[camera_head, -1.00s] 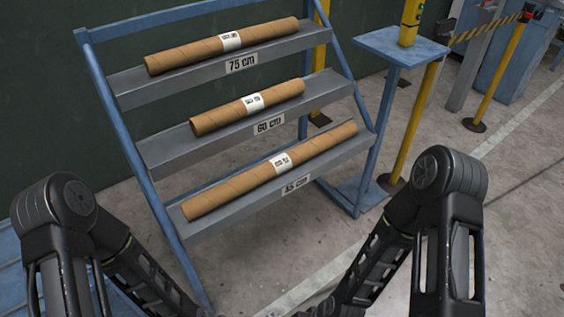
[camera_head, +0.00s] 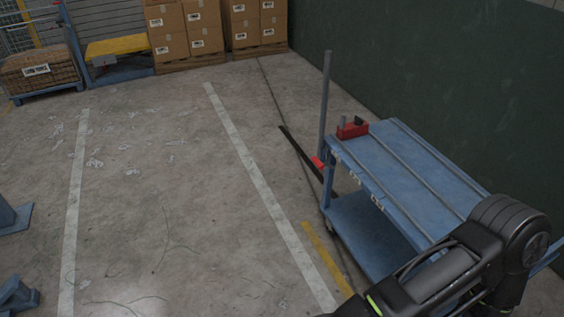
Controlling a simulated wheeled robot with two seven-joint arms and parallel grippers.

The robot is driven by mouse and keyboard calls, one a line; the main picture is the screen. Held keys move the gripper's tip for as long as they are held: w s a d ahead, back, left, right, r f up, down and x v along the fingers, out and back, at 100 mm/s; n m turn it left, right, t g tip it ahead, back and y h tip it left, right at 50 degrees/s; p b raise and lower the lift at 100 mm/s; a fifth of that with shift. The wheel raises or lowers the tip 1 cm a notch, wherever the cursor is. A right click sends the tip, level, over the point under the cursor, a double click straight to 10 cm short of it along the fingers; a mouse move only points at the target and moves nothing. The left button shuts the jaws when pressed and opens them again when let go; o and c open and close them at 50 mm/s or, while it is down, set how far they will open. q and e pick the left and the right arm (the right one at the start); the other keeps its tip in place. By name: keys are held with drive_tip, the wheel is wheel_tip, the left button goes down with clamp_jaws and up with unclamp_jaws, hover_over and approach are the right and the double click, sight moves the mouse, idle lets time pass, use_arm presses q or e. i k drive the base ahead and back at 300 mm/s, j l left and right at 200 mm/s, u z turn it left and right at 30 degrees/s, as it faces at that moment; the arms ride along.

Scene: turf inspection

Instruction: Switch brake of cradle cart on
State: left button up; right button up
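A blue two-level cart (camera_head: 352,229), which I take to be the cradle cart, stands at the right by the dark green wall. Its top has raised lengthwise bars, and small labels mark its near-left edge. A red block with a dark knob (camera_head: 352,129) sits at the top's far end. A grey upright post (camera_head: 325,105) rises at that end. A small red piece (camera_head: 318,162) sits low by the post, beside a dark bar sloping to the floor. Which part is the brake, and its setting, I cannot tell. One of my arms covers the cart's near end. Neither gripper's fingers show.
Stacked cardboard boxes (camera_head: 188,30) stand on pallets at the back. A crate (camera_head: 40,72) and a yellow-topped blue cart (camera_head: 118,46) are at the back left. Blue metal feet show at the left edge. The floor between is open, with white lines and scattered scraps.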

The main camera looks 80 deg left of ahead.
sight(321, 166)
drive_tip(key=u, duration=2.6)
drive_tip(key=i+u, duration=0.25)
drive_tip(key=i, duration=0.2)
drive_tip(key=i+l+u, duration=0.25)
drive_tip(key=i, duration=0.25)
drive_tip(key=i+l+u, duration=0.1)
drive_tip(key=i+u, duration=0.15)
drive_tip(key=i, duration=0.2)
drive_tip(key=i+l+u, duration=0.25)
drive_tip(key=i, duration=0.2)
